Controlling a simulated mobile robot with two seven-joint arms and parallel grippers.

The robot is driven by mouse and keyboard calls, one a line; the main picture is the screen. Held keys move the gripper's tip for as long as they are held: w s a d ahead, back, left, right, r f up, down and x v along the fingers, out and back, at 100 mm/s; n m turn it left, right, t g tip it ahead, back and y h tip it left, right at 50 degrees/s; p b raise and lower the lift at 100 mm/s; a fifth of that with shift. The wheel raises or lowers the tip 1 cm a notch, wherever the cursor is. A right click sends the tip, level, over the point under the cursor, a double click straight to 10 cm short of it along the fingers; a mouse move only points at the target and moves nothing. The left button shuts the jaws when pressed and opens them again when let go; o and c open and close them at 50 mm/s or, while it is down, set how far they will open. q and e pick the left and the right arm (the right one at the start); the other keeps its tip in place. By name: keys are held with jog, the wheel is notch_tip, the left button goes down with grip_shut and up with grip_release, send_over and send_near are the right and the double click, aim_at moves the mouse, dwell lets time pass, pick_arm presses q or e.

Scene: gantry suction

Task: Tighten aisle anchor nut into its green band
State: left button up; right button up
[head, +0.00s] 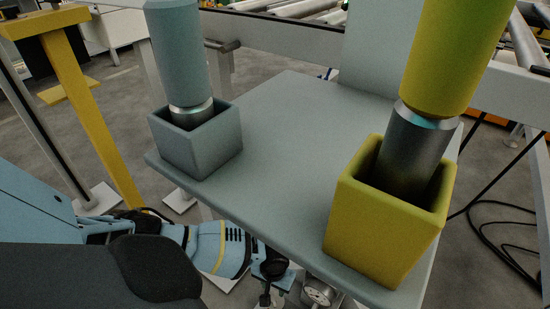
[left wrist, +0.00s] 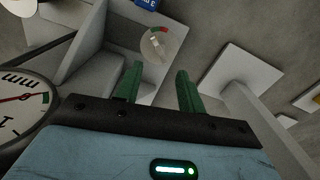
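In the left wrist view a round grey disc (left wrist: 157,46), with a small red and green band at its edge and a pale marker on its face, sits beyond my fingers. I take it for the anchor nut's dial; its exact reading is too small to tell. My left gripper (left wrist: 160,70) has two green fingers apart with nothing between them; the disc is ahead of the gap, not touched. In the head view my left gripper (head: 272,274) is low beside the table's front edge, its fingertips partly hidden. My right gripper is not in view.
A white pressure gauge (left wrist: 20,106) stands close at the left; a gauge also shows in the head view (head: 318,292). The grey table (head: 285,140) carries a grey box (head: 197,150) and a yellow box (head: 375,235), each holding an upright tool. A yellow post (head: 95,115) stands left.

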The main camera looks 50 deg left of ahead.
aim_at(274, 298)
pick_arm(q)
jog(key=n, duration=0.3)
jog(key=shift+b, duration=0.3)
notch_tip(274, 298, down, 8)
jog(key=b, duration=0.5)
jog(key=shift+r, duration=0.1)
jog(key=shift+c, duration=0.5)
